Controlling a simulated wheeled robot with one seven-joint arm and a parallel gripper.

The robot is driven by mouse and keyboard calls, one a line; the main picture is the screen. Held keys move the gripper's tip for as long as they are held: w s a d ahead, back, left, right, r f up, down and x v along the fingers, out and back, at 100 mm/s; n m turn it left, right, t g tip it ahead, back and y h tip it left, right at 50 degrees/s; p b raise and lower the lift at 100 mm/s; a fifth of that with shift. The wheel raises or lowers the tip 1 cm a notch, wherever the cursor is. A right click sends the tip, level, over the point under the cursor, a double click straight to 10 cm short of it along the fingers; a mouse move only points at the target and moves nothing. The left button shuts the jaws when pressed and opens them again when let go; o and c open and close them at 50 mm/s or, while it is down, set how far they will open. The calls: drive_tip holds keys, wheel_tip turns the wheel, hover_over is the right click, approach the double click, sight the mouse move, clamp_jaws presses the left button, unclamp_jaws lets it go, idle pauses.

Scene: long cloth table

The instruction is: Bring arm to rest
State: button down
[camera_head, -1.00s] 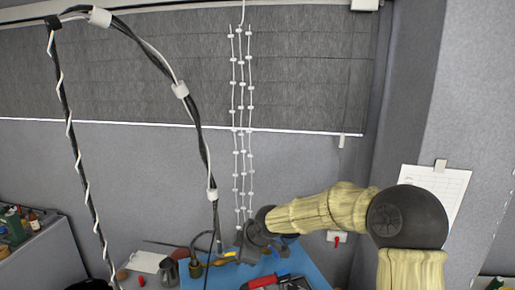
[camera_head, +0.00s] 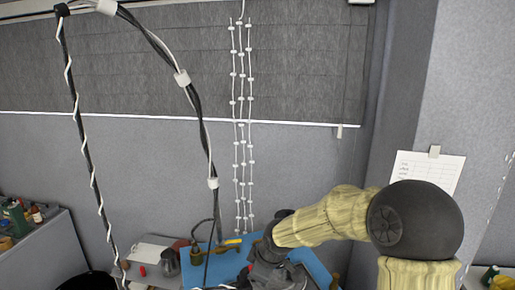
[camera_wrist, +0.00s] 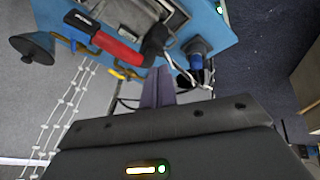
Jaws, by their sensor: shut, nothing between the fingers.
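My arm (camera_head: 330,217) reaches from the lower right of the head view toward the table, its yellowish sleeve bent at a dark round joint. My gripper (camera_wrist: 158,88) shows in the wrist view as two grey-purple fingers lying together, shut and empty. They point at the edge of a blue mat (camera_wrist: 225,38). In the head view the arm's dark end hangs over the blue mat (camera_head: 312,268), and the fingertips cannot be made out there.
A red-handled tool (camera_wrist: 115,48), a grey metal thing (camera_wrist: 130,14) and a dark cone-shaped thing (camera_wrist: 30,48) are close by in the wrist view. White strung cords (camera_head: 241,130) and a dark cable (camera_head: 200,130) hang over the table. A side counter (camera_head: 40,250) stands left.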

drive_tip(key=s+d+f+m+h+b, duration=0.1)
drive_tip(key=s+d+f+m+b, duration=0.3)
drive_tip(key=s+d+m, duration=0.3)
drive_tip(key=s+d+f+m+g+h+b, duration=0.1)
drive_tip(key=s+d+f+m+b, duration=0.3)
drive_tip(key=s+d+m, duration=0.3)
drive_tip(key=s+d+f, duration=0.1)
drive_tip(key=s, duration=0.4)
drive_tip(key=shift+s+f+g+h, duration=0.3)
drive_tip(key=shift+s+f+h, duration=0.05)
drive_tip(key=shift+f+h, duration=0.05)
